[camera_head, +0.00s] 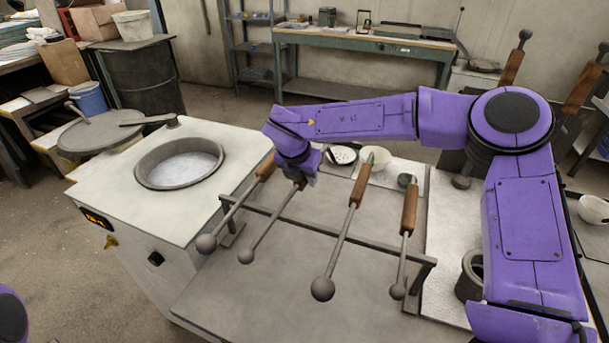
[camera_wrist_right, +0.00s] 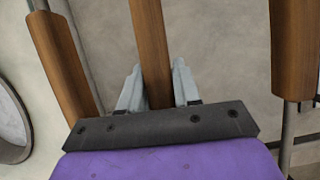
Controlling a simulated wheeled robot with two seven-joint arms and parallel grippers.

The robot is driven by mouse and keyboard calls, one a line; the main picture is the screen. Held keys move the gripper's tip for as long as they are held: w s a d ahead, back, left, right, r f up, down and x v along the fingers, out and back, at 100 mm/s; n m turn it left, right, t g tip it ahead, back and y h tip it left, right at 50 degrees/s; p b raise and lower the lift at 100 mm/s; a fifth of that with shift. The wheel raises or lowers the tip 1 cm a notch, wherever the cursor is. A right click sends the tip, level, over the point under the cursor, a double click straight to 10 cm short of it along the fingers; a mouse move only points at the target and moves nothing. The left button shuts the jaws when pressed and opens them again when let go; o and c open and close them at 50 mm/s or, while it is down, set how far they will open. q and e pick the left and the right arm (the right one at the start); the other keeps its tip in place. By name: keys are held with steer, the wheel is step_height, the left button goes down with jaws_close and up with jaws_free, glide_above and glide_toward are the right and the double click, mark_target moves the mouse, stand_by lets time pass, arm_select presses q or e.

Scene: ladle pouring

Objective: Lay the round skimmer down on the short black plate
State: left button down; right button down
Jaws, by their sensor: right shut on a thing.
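Several tools with wooden handles and rounded grey heads rest slanted across a dark rack (camera_head: 333,231). My right gripper (camera_head: 301,181) is shut on the wooden handle of the second tool from the left (camera_head: 270,228); its rounded head hangs toward the front. In the right wrist view the two fingers stand on either side of this handle (camera_wrist_right: 150,40). I cannot tell from its head whether this is the round skimmer.
Neighbouring handles (camera_wrist_right: 62,65) (camera_wrist_right: 293,50) flank the gripper closely. A furnace with a round pot (camera_head: 180,165) of bright melt stands left. The bench front (camera_head: 270,300) is clear.

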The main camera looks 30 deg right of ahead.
steer(key=c, duration=0.7)
jaws_free()
steer(key=b+v, duration=0.1)
steer(key=v, duration=0.9)
steer(key=shift+s+a+r+b, duration=0.1)
steer(key=shift+a+r+b, duration=0.05)
steer(key=shift+b, duration=0.2)
step_height(320, 180, up, 7)
steer(key=p, duration=0.5)
steer(key=shift+r, duration=0.15)
